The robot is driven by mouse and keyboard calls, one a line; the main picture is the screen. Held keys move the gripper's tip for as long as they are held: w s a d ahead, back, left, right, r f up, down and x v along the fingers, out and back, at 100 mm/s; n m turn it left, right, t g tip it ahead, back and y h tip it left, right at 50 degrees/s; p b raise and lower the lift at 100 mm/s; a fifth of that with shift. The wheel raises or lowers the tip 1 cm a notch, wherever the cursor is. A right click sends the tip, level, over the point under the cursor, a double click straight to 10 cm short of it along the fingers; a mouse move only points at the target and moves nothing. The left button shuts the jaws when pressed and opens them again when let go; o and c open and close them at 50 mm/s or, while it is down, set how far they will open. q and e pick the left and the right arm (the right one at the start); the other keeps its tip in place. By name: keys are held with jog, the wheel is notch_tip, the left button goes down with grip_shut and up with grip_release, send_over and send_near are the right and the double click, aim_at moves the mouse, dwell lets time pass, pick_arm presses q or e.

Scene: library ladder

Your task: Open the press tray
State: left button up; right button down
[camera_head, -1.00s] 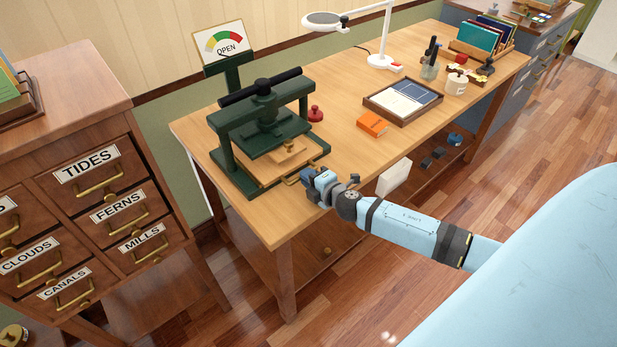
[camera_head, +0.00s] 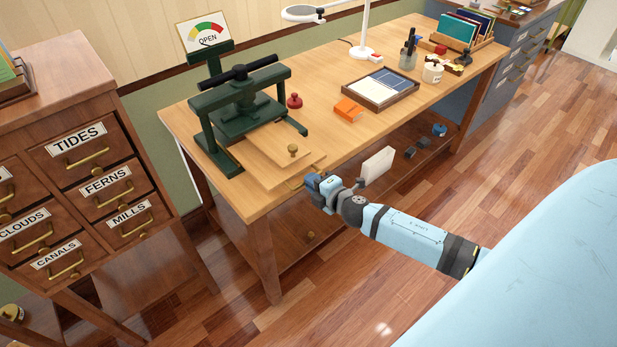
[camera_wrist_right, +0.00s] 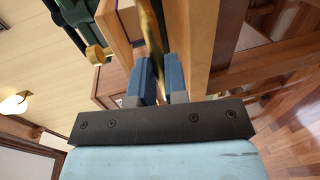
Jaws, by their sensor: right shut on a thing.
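The dark green press (camera_head: 240,105) stands at the left end of the wooden desk. Its wooden press tray (camera_head: 262,174) sticks out from under the plate toward the desk's front edge. A square wooden board with a brass knob (camera_head: 293,150) lies on the tray. My right gripper (camera_head: 312,182) is at the tray's front, shut on the brass tray handle; the brass bar (camera_wrist_right: 152,38) shows between its blue fingers (camera_wrist_right: 160,78) in the right wrist view. In the head view the gripper hides part of the handle. My left gripper is out of view.
An orange box (camera_head: 348,110), a red knobbed object (camera_head: 295,101) and a dark-framed tray (camera_head: 381,89) lie on the desk (camera_head: 345,140). A labelled drawer cabinet (camera_head: 110,110) stands left. Open floor (camera_head: 350,290) lies in front.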

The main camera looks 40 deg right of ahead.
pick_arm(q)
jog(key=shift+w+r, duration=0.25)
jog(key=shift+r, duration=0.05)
pick_arm(e)
jog(key=v, duration=0.4)
jog(key=shift+s+f, duration=0.2)
jog(key=shift+f, duration=0.2)
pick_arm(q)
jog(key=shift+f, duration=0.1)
pick_arm(e)
jog(key=c, duration=1.5)
grip_release()
jog(key=shift+f, duration=0.1)
jog(key=shift+c, duration=0.2)
jog(key=o, duration=0.3)
jog(key=shift+s, duration=0.15)
jog(key=shift+o, duration=0.5)
jog(key=shift+s, duration=0.1)
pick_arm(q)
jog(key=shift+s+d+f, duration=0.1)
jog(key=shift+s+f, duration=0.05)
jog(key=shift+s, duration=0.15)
